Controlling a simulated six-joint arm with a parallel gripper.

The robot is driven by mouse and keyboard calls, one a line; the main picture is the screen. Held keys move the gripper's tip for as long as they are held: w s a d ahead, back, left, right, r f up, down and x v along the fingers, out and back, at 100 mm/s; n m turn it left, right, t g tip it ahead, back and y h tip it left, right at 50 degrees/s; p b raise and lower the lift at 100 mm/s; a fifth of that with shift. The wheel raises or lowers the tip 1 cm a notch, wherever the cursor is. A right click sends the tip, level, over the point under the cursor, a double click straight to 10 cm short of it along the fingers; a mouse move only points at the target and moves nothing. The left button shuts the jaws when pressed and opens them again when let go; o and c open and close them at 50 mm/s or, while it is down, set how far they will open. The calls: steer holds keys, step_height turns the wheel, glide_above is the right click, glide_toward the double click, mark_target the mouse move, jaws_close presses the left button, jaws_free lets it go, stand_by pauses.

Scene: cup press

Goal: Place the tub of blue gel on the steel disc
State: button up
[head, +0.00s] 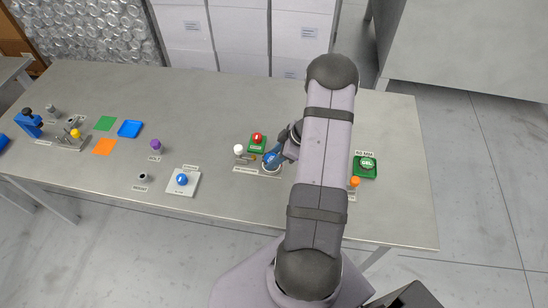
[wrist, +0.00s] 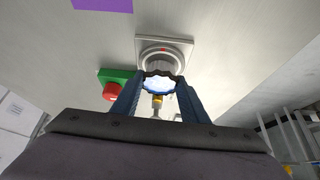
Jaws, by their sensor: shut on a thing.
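My gripper (wrist: 158,98) is shut on a small round tub (wrist: 160,84) with a pale blue face and a scalloped rim, one blue finger on each side. In the wrist view the tub overlaps a round grey disc (wrist: 160,58) on a pale square plate; I take this as the steel disc. Whether the tub touches the disc I cannot tell.
A green box with a red button (head: 257,141) stands just behind my gripper, and a white knob (head: 238,149) to its left. A green pad with a green gel lid (head: 366,165) lies right of my arm. A white box with a blue knob (head: 182,180) is farther left.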

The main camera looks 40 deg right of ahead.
steer(key=shift+f, duration=0.35)
steer(key=shift+f, duration=0.15)
steer(key=o, duration=1.1)
steer(key=shift+c, duration=0.2)
